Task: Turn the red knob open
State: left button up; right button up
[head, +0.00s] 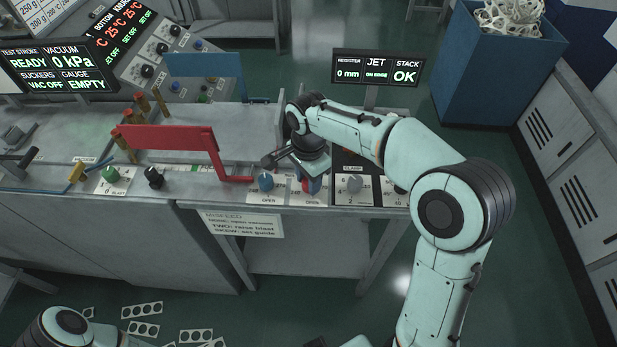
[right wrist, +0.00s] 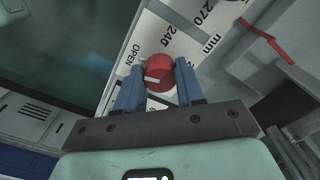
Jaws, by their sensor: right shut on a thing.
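The red knob (right wrist: 159,72) sits on a white plate marked OPEN in the right wrist view, with a pale line across its face. My right gripper (right wrist: 159,88) has its two blue fingers on either side of the knob and is shut on it. In the head view, my right gripper (head: 312,186) reaches down to the panel's front edge and hides most of the red knob (head: 304,185). Part of my left arm shows at the bottom left of the head view, but its gripper is out of view.
A red bar frame (head: 170,138) rises over the bench at left. A display (head: 377,69) stands behind my right arm.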

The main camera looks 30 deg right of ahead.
jog(key=shift+w+d+r, duration=0.1)
jog(key=shift+r, duration=0.1)
jog(key=o, duration=1)
jog(key=shift+f, duration=0.1)
jog(key=shift+o, duration=0.2)
pick_arm(q)
jog(key=w+r+p, duration=0.2)
jog(key=r, duration=0.1)
jog(key=shift+w, duration=0.15)
pick_arm(e)
notch_tip(320, 180, up, 13)
jog(key=shift+r, duration=0.2)
